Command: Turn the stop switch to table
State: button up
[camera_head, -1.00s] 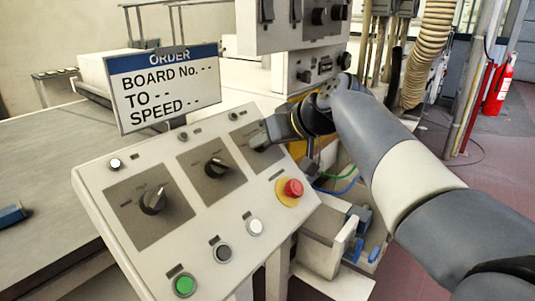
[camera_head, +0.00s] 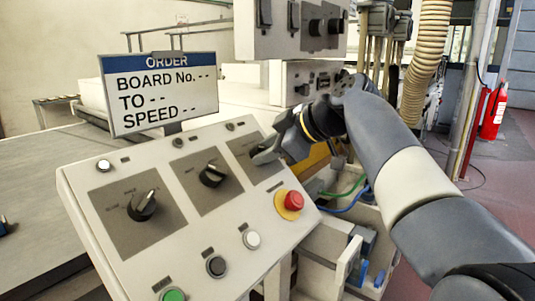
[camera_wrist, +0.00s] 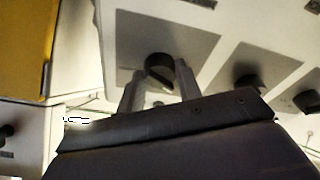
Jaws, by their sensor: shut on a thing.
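The sloping control panel (camera_head: 95,225) carries three black rotary switches on grey plates. The left switch (camera_head: 142,206) and middle switch (camera_head: 213,174) stand free in the head view. My gripper (camera_head: 262,153) is at the right plate and hides most of that switch. In the wrist view, the right switch (camera_wrist: 160,66) sits between the two fingers of my gripper (camera_wrist: 160,80), which is shut on it. Its position lettering is too small or hidden to read, so I cannot tell where it points.
The order sign (camera_head: 160,95) stands behind the panel, its value fields showing dashes. A red mushroom button (camera_head: 293,201) on a yellow base is just below my gripper. An upper cabinet (camera_head: 290,30) stands behind.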

jog(key=shift+n, duration=0.5)
jog(key=o, duration=1)
jog(key=shift+c, duration=0.2)
jog(key=p+v, duration=0.1)
jog(key=v, duration=0.9)
jog(key=shift+d+r+p, duration=0.25)
jog(key=shift+d+p, duration=0.05)
jog(key=shift+s, duration=0.1)
